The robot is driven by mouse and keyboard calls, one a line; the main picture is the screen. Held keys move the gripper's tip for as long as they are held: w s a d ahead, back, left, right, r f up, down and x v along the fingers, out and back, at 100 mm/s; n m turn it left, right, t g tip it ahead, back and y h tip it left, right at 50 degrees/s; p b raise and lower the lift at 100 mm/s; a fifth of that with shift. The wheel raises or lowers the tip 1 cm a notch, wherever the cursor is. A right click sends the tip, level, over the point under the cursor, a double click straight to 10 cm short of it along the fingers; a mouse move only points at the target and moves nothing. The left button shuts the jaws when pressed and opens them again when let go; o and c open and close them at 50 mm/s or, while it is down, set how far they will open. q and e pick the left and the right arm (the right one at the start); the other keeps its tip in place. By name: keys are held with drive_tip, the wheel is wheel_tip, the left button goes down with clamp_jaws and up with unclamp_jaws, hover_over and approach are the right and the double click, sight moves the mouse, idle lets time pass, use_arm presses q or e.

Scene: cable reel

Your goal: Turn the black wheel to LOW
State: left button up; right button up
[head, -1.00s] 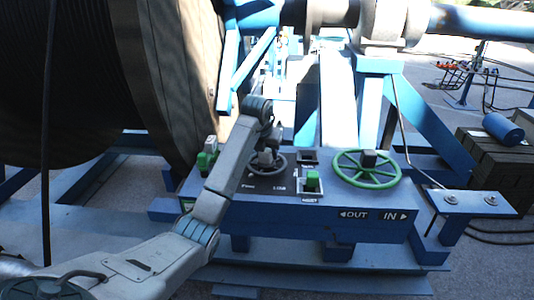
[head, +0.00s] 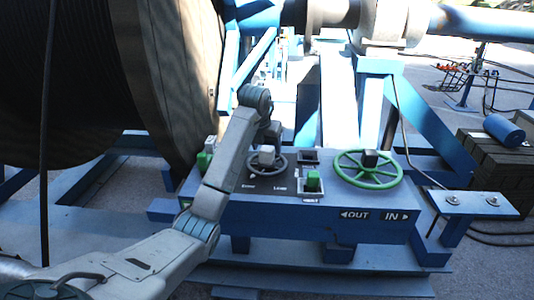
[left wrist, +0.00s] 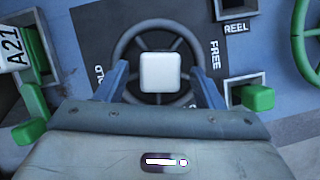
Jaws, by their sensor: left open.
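The black wheel (head: 284,165) sits on the dark plate of the blue control box in the head view, beside my left forearm. In the left wrist view the wheel (left wrist: 158,25) has dark spokes and a pale square hub (left wrist: 160,72). My left gripper (head: 270,140) is at the wheel, open, with its jaws pointing toward it. In the left wrist view its two blue fingers (left wrist: 160,78) stand apart on either side of the hub. Contact cannot be told. The plate reads FREE on the right; other lettering is partly hidden. My right gripper is out of view.
A green handwheel (head: 367,178) stands right of the black wheel on the box (head: 300,215). A green lever (head: 313,180) sits between them, and another green handle (head: 204,160) is at the left. A large cable reel (head: 80,80) rises behind on the left.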

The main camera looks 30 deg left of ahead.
sight(262, 168)
use_arm(q)
drive_tip(key=shift+b+v, duration=0.3)
drive_tip(key=shift+v, duration=0.65)
drive_tip(key=p+v, duration=0.6)
drive_tip(key=shift+w, duration=0.1)
